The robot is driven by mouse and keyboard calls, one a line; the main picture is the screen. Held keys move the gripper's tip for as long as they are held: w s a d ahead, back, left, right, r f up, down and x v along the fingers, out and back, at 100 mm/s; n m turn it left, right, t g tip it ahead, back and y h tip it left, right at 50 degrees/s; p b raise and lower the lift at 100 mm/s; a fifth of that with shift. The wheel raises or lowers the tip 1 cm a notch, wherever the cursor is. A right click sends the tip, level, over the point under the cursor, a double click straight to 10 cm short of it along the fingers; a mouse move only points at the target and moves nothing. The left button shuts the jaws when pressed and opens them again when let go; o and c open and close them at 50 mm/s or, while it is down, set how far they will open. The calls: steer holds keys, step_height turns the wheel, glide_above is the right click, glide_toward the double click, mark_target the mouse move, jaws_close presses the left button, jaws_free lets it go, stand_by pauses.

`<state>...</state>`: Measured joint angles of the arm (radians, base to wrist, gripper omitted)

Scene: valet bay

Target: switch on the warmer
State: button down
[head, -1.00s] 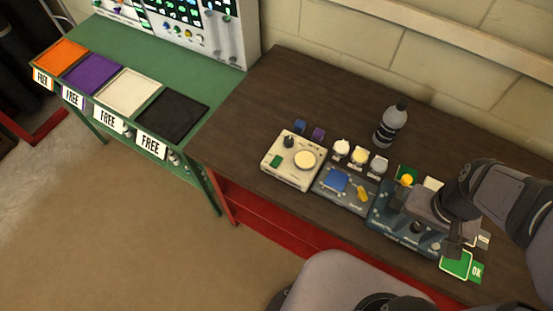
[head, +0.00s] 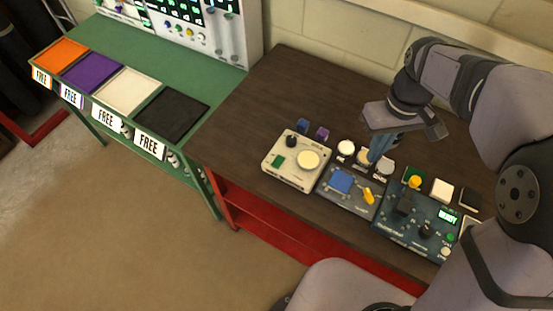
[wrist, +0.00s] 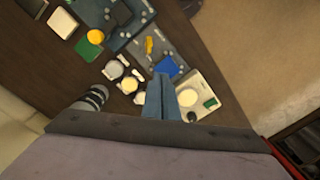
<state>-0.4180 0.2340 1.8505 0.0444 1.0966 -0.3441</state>
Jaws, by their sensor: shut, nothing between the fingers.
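A cream box (head: 297,161) with a round pale plate (head: 308,160), a black knob (head: 291,141) and a green patch (head: 278,161) stands on the brown table; it looks like the warmer, but its label is too small to read. The box also shows in the wrist view (wrist: 207,118), right of the fingers. My gripper (head: 375,158) is shut and empty, pointing down over the small round-topped items, to the right of the cream box. In the wrist view its closed fingers (wrist: 160,98) are apart from the box's plate as seen from above.
A larger blue device (head: 390,233) with a lit display (head: 447,216) stands further right. A bottle (wrist: 92,97) shows in the wrist view. A green bench (head: 190,60) is at left.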

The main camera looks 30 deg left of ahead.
steer(key=a+n+b, duration=0.3)
steer(key=a+n, duration=0.2)
steer(key=a, duration=0.8)
steer(key=n+b, duration=0.1)
steer(key=n, duration=0.4)
glide_above(275, 165)
steer(key=w, duration=0.2)
steer(key=shift+w+r+g, duration=0.1)
steer(key=shift+g, duration=0.3)
steer(key=f+p, duration=0.1)
steer(key=f, duration=0.3)
steer(key=s+f+p, duration=0.1)
steer(key=f+p, duration=0.1)
steer(key=f, duration=0.3)
steer(key=f+p, duration=0.1)
steer(key=f, duration=0.3)
steer(key=shift+s+f, duration=0.35)
steer(key=shift+f, duration=0.15)
steer(key=shift+f, duration=0.1)
